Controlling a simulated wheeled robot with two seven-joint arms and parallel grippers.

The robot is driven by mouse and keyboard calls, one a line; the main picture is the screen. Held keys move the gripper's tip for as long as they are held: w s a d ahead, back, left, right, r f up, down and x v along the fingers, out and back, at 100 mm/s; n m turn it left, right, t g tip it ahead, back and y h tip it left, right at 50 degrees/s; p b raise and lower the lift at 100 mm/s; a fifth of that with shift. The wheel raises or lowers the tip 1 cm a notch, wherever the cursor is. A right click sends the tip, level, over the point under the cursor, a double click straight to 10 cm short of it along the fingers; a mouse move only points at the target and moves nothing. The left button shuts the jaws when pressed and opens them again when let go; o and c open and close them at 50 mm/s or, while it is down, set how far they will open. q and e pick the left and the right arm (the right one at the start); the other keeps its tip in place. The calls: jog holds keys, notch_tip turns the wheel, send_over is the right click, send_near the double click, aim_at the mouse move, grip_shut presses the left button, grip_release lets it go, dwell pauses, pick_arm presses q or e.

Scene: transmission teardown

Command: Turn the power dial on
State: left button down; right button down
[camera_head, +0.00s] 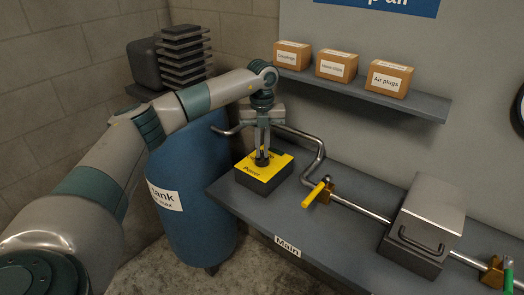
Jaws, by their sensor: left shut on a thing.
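The power dial (262,161) is a small dark knob on top of a black box with a yellow plate (263,176) marked "Power". The box sits at the left end of the grey bench. My left gripper (262,151) points straight down over the box and is shut on the dial. The fingers cover much of the knob, so its pointer direction cannot be told. My right gripper does not show.
A metal pipe with a yellow-handled valve (317,193) runs right of the box to a grey metal case (425,220) and a green-handled valve (507,274). A blue tank (190,205) stands left. A wall shelf (365,92) holds three cardboard boxes.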

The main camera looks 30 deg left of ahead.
pick_arm(q)
jog(key=m+b, duration=0.1)
jog(key=m, duration=0.3)
jog(key=shift+m, duration=0.3)
jog(key=shift+r+m, duration=0.1)
jog(key=shift+m, duration=1.8)
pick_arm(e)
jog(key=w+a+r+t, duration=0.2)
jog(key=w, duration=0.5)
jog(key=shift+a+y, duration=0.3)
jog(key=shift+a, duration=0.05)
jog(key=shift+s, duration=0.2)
pick_arm(q)
jog(key=c, duration=1.8)
grip_release()
jog(key=shift+c, duration=0.2)
jog(key=shift+b, duration=0.3)
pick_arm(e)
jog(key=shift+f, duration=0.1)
